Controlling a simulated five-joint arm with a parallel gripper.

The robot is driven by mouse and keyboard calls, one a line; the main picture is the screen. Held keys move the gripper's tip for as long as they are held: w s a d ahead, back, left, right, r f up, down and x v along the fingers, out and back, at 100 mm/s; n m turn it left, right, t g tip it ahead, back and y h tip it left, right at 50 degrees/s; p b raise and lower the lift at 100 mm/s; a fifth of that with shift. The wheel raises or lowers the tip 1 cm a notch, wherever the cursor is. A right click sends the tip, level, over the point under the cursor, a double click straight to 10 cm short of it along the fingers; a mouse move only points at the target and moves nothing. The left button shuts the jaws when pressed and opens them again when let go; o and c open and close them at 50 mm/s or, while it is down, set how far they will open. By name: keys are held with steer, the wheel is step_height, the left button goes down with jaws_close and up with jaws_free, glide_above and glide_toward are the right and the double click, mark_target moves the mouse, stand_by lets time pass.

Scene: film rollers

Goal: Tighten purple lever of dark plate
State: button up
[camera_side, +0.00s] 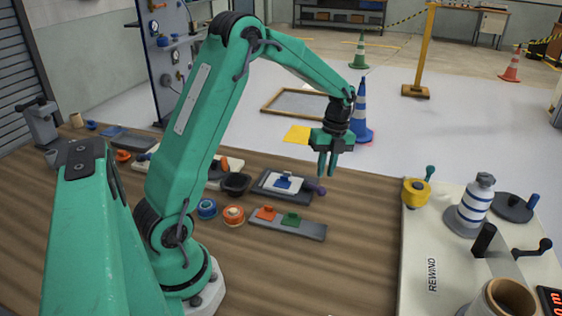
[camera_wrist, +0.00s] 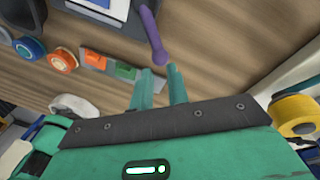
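The dark plate (camera_side: 262,189) lies on the wooden bench, with a white plate and a blue block on top. The purple lever (camera_side: 319,188) is at its right end, and it also shows at the top of the wrist view (camera_wrist: 152,35). My gripper (camera_side: 327,171) hangs in the air above and slightly right of the lever, fingers pointing down. In the wrist view my two green fingertips (camera_wrist: 160,74) are apart with nothing between them. The lever's knob end points towards the fingertips and appears apart from them. The dark plate is only partly visible at the top of the wrist view.
A grey strip (camera_side: 300,230) with orange and green blocks lies in front of the dark plate. Blue (camera_side: 207,209) and orange (camera_side: 233,215) rolls and a dark bowl (camera_side: 236,183) sit to the left. A white rewind table (camera_side: 418,240) with rollers stands at the right.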

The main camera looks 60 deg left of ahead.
steer(key=shift+w, duration=0.1)
jaws_close()
steer(key=w+a+r+n, duration=0.1)
steer(key=r+n, duration=0.3)
steer(key=n, duration=0.7)
steer(key=w+a+r+n, duration=0.1)
steer(key=w+r+n, duration=0.3)
steer(key=n, duration=0.7)
steer(key=shift+w+a+n, duration=0.2)
steer(key=shift+w+n, duration=0.05)
steer(key=shift+n, duration=0.15)
glide_toward(314, 188)
steer(key=w+f, duration=0.3)
steer(key=w, duration=0.1)
steer(key=shift+s+d+f, duration=0.35)
steer(key=shift+s+f, duration=0.3)
steer(key=shift+s, duration=0.05)
steer(key=shift+s+d+f, duration=0.35)
steer(key=shift+s+f, duration=0.25)
steer(key=shift+s, duration=0.1)
